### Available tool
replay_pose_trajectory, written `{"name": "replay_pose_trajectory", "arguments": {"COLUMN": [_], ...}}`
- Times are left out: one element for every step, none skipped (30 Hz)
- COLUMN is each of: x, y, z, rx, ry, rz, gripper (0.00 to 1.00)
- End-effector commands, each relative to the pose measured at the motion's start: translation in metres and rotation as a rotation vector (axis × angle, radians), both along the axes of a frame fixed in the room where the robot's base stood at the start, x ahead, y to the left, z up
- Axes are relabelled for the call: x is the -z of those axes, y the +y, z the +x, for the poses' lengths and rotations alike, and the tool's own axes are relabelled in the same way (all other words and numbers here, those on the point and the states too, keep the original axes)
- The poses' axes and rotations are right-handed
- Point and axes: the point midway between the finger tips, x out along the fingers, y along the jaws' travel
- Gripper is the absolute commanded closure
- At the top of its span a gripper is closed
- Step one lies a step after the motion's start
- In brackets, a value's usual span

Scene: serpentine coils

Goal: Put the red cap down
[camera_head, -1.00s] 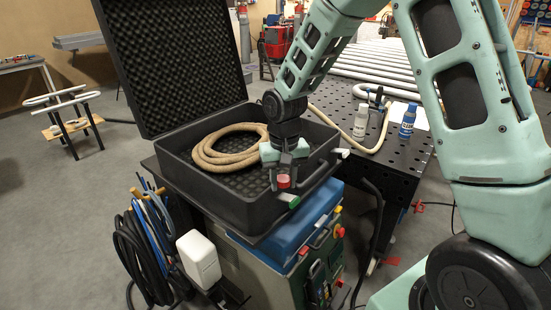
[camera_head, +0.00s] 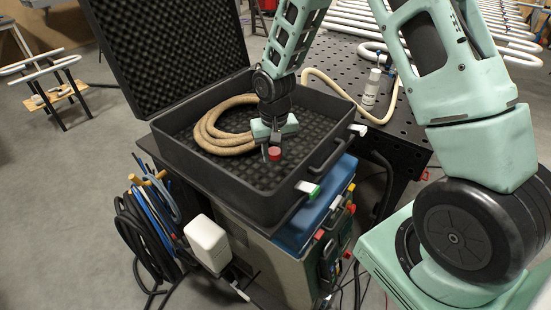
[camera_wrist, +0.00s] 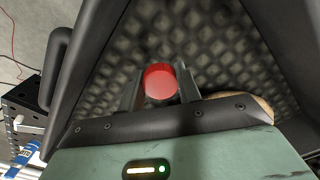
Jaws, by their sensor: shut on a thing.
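The red cap (camera_head: 274,153) is a small round red piece held at the end of my gripper (camera_head: 273,151). In the head view my gripper is over the inside of the open black case (camera_head: 187,158), beside the coiled hose. In the wrist view the red cap (camera_wrist: 160,82) sits between the two dark fingers of my gripper (camera_wrist: 160,88), which are shut on it. The bumpy foam lining (camera_wrist: 215,50) of the case lies beneath. I cannot tell whether the cap touches the foam.
A tan coiled hose (camera_head: 205,131) lies in the left part of the case. The case lid (camera_head: 165,45) stands open behind. A black perforated table (camera_head: 410,118) with a white bottle (camera_head: 371,90) is at the right. The foam right of the coil is clear.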

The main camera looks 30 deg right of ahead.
Motion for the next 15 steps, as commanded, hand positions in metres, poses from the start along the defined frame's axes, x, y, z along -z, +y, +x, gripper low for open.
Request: {"name": "replay_pose_trajectory", "arguments": {"x": [0.004,0.007,0.012,0.016,0.020,0.026,0.029,0.033,0.036,0.038,0.040,0.041,0.042,0.042,0.042], "y": [0.000,0.000,0.001,0.001,0.001,0.001,0.001,0.000,0.000,0.000,0.000,0.000,0.000,0.000,0.000], "z": [-0.001,-0.001,-0.001,-0.002,-0.001,-0.001,-0.001,-0.001,0.000,0.000,-0.001,-0.001,0.000,0.000,0.000], "rx": [-0.001,-0.001,-0.002,-0.002,-0.002,-0.002,-0.002,-0.001,-0.001,-0.001,0.000,0.000,0.000,0.000,0.000], "ry": [0.003,0.004,0.005,0.005,0.005,0.004,0.004,0.004,0.002,0.002,0.002,0.001,0.001,0.000,0.000], "rz": [0.000,0.000,0.000,0.000,0.000,0.000,0.000,0.000,0.000,0.000,0.000,-0.001,0.000,0.000,0.000], "gripper": [1.00,1.00,1.00,1.00,1.00,1.00,1.00,1.00,1.00,1.00,1.00,1.00,1.00,1.00,1.00]}}
